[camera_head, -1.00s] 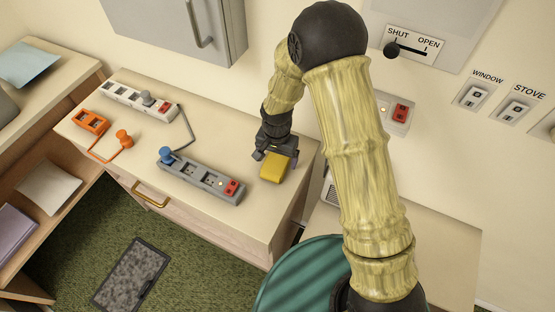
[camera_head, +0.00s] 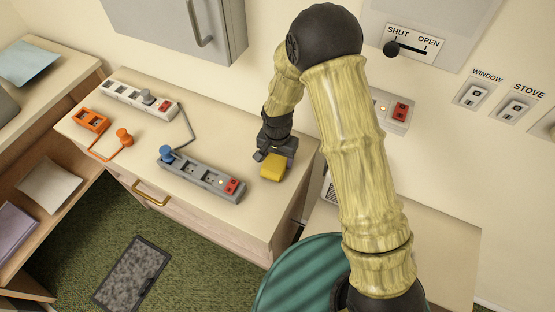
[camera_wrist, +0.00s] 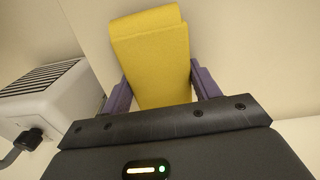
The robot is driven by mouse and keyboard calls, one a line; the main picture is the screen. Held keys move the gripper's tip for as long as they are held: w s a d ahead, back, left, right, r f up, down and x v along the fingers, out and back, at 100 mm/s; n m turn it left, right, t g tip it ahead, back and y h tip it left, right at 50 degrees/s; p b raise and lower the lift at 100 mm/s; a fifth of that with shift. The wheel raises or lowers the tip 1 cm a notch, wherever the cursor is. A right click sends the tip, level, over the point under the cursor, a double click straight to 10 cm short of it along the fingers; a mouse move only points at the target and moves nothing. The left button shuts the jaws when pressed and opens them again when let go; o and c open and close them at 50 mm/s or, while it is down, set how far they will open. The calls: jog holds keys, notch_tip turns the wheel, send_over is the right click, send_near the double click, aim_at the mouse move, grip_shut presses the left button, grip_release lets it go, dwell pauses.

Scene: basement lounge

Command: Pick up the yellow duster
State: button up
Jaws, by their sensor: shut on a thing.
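The yellow duster (camera_head: 273,168) is a small block-like pad at the right end of the counter. My gripper (camera_head: 277,154) points down over it and is shut on it. In the wrist view the duster (camera_wrist: 150,50) sits between the two purple fingers, one along each side, and extends beyond them. I cannot tell whether it touches the counter or hangs just above it.
A grey power strip (camera_head: 200,178) with a blue plug lies left of the duster. A white strip (camera_head: 135,99) and an orange socket (camera_head: 91,121) lie farther left. A grey cabinet (camera_head: 180,30) hangs above. A white slotted box (camera_wrist: 45,90) shows in the wrist view.

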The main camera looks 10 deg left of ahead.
aim_at(277, 158)
jog(key=shift+r, duration=0.1)
notch_tip(277, 158, up, 10)
jog(key=shift+s+f+b, duration=0.1)
jog(key=shift+s+b, duration=0.05)
jog(key=shift+b, duration=0.55)
jog(key=o, duration=0.4)
jog(key=c, duration=0.3)
